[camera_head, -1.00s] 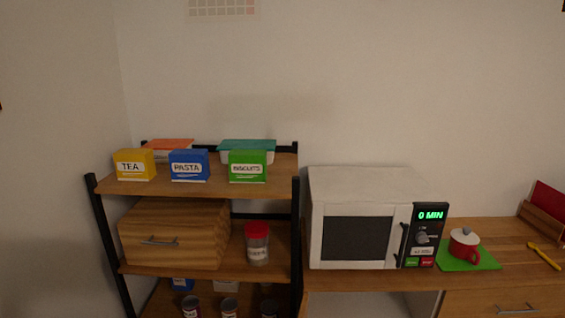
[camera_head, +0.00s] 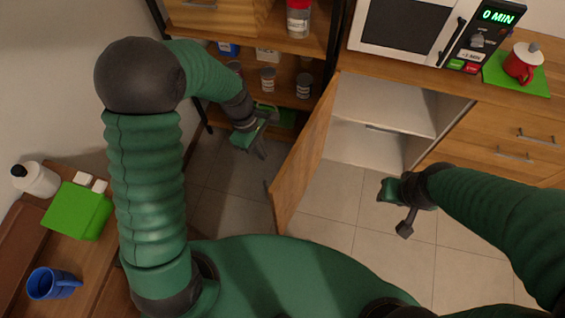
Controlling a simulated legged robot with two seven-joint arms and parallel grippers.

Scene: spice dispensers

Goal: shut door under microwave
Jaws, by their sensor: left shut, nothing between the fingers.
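The wooden cabinet door (camera_head: 303,160) under the microwave (camera_head: 408,26) stands wide open, swung out toward me, hinged on its left side. Behind it the white cabinet interior (camera_head: 385,105) with a shelf is visible and looks mostly empty. My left gripper (camera_head: 257,143) is shut and empty, left of the door, in front of the shelf rack and apart from the door. My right gripper (camera_head: 396,210) is right of the door, in front of the cabinet opening, touching nothing visible. Its fingers are seen at an angle, so I cannot tell whether they are open.
A shelf rack (camera_head: 333,60) with cans and jars stands at the back left. Drawers (camera_head: 500,135) are right of the opening. A side table with a blue mug (camera_head: 52,283) is at left. Tiled floor (camera_head: 340,215) below is clear.

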